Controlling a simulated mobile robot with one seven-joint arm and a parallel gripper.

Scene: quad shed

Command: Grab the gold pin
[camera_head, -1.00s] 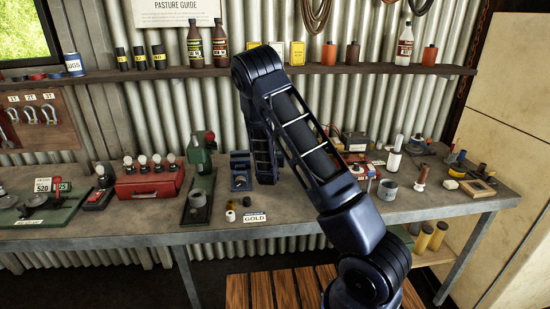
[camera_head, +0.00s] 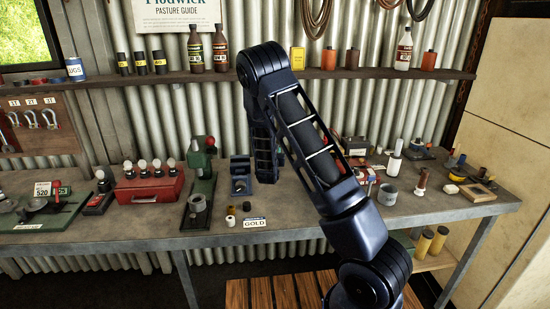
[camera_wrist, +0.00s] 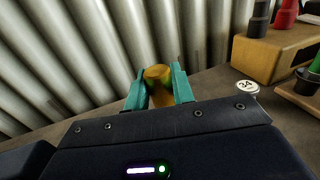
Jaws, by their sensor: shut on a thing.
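The gold pin (camera_wrist: 158,75) is a short golden-yellow cylinder with an orange-brown lower part and a greenish tint, seen in the wrist view. My gripper (camera_wrist: 159,87) has two teal fingers, one on each side of the pin, and is shut on it. The pin's lower end is hidden behind the gripper body. In the head view my own arm hides both the gripper and the pin. A white label reading GOLD (camera_head: 254,223) lies at the bench's front edge in the head view.
The grey bench (camera_head: 290,216) carries a red case (camera_head: 150,188), a green press-like tool (camera_head: 204,172), a blue block fixture (camera_head: 241,180) and a grey cup (camera_head: 388,195). A shelf with bottles (camera_head: 220,50) runs along the corrugated wall. A wooden box (camera_wrist: 266,58) stands right of my gripper.

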